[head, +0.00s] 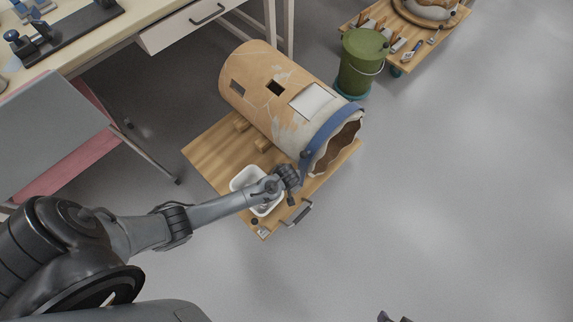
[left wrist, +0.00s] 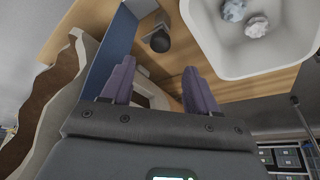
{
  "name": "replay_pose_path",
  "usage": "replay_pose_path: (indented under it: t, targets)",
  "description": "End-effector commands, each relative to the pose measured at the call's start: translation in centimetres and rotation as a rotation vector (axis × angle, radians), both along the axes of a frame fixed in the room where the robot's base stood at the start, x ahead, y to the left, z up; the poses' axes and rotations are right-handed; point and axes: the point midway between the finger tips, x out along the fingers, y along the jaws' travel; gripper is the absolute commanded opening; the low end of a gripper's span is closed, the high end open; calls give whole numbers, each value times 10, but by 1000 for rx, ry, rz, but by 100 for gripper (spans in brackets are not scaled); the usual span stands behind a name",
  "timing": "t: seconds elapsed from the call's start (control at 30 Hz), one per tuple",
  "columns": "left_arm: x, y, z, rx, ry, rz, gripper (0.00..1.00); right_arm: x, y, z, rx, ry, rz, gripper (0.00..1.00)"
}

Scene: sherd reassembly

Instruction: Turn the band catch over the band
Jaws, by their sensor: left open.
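A blue band (head: 320,134) goes around the vessel (head: 262,88) near its broken open end; the vessel lies on its side. In the left wrist view the band (left wrist: 109,48) runs just beyond the left finger. A dark round knob (left wrist: 159,41), perhaps the band catch, shows beside the band, ahead of the gap between my fingers. My left gripper (head: 291,181) is open and empty, low beside the band; its two purple-grey fingers (left wrist: 157,84) stand apart. Contact with the knob cannot be told. A dark tip at the bottom edge, likely my right gripper (head: 391,318), is mostly cut off.
The vessel rests on a wooden cart (head: 207,149) with a handle (head: 298,214). A white tray (head: 244,178) holding pale crumpled lumps (left wrist: 256,27) sits close to my left gripper. A green bucket (head: 358,66) stands behind; a workbench is at left. The floor at right is clear.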

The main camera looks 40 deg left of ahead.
Motion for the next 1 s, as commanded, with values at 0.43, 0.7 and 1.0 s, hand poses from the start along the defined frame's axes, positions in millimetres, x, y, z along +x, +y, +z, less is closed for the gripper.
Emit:
replay_pose_path:
  t: [0.43, 0.7, 1.0]
  targets:
    - [19, 17, -64, 1, -1, 0, 59, -1, 2, -55, 7, 4, -4, 43]
    - [23, 20, -73, 0, 0, -1, 59, -1, 1, -62, 6, 4, -3, 43]
    - [23, 20, -73, 0, 0, -1, 56, 0, -1, -61, -3, 1, 1, 43]
